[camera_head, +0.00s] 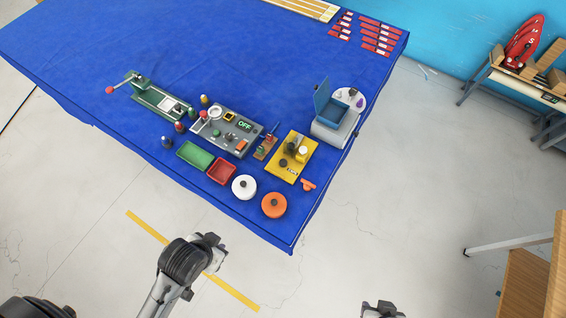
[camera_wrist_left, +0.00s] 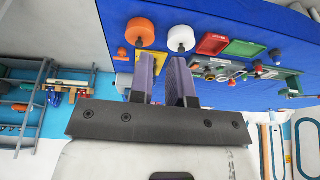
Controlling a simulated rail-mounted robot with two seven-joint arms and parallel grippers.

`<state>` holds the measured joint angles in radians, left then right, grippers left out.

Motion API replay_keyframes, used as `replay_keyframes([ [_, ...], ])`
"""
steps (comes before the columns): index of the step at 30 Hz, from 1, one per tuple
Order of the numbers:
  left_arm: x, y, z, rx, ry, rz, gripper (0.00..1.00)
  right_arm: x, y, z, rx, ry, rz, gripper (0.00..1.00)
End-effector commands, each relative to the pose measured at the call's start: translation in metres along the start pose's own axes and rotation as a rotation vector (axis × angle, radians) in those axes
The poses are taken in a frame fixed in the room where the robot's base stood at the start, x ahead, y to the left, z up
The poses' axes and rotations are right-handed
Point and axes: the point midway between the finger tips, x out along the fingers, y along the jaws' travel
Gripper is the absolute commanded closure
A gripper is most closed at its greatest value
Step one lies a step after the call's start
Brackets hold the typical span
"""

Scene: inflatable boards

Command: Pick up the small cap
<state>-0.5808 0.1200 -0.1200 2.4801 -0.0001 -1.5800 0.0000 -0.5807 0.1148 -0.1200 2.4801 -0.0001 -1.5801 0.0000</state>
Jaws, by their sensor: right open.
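I cannot tell for sure which piece is the small cap. Candidates are a white round piece with a dark knob (camera_head: 244,187), an orange round piece with a dark knob (camera_head: 274,205) and a small pale cap-like piece on the yellow board (camera_head: 303,152). The white piece (camera_wrist_left: 181,36) and orange piece (camera_wrist_left: 140,31) also show in the left wrist view, beyond the fingers. My left gripper (camera_wrist_left: 164,68) is open and empty, short of the blue table's edge. My right gripper (camera_head: 381,308) is at the bottom of the head view, well off the table; its fingers are barely visible.
The blue table (camera_head: 200,50) also holds a green tray (camera_head: 195,155), a red tray (camera_head: 222,171), a grey panel reading OFF (camera_head: 236,140), a green device (camera_head: 160,102), a grey-blue box (camera_head: 333,128) and several red blocks (camera_head: 375,38). The table's far left is clear.

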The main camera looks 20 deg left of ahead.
Motion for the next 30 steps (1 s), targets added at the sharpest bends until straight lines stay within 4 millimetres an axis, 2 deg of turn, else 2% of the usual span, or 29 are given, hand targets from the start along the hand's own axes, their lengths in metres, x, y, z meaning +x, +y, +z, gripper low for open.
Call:
replay_keyframes([
  [1, 0.000, 0.000, 0.000, 0.000, 0.000, 0.000, 0.78, 0.000, 0.000, 0.000, 0.000, 0.000, 0.000, 0.57],
  [15, 0.000, 0.000, 0.000, 0.000, 0.000, 0.000, 0.35, 0.000, 0.001, 0.000, -0.003, -0.001, 0.002, 0.57],
  [22, 0.002, 0.000, -0.002, 0.000, 0.006, -0.001, 0.35, 0.003, 0.003, 0.001, -0.009, -0.002, 0.007, 0.57],
  [26, 0.017, -0.005, -0.023, 0.002, 0.067, -0.012, 0.35, 0.021, 0.002, 0.007, -0.009, 0.000, 0.007, 0.57],
  [29, 0.034, -0.022, -0.056, 0.038, 0.161, -0.062, 0.35, 0.048, 0.001, 0.016, -0.009, 0.000, 0.007, 0.57],
  [30, 0.039, -0.033, -0.073, 0.064, 0.207, -0.095, 0.35, 0.060, 0.001, 0.020, -0.009, 0.000, 0.007, 0.57],
])
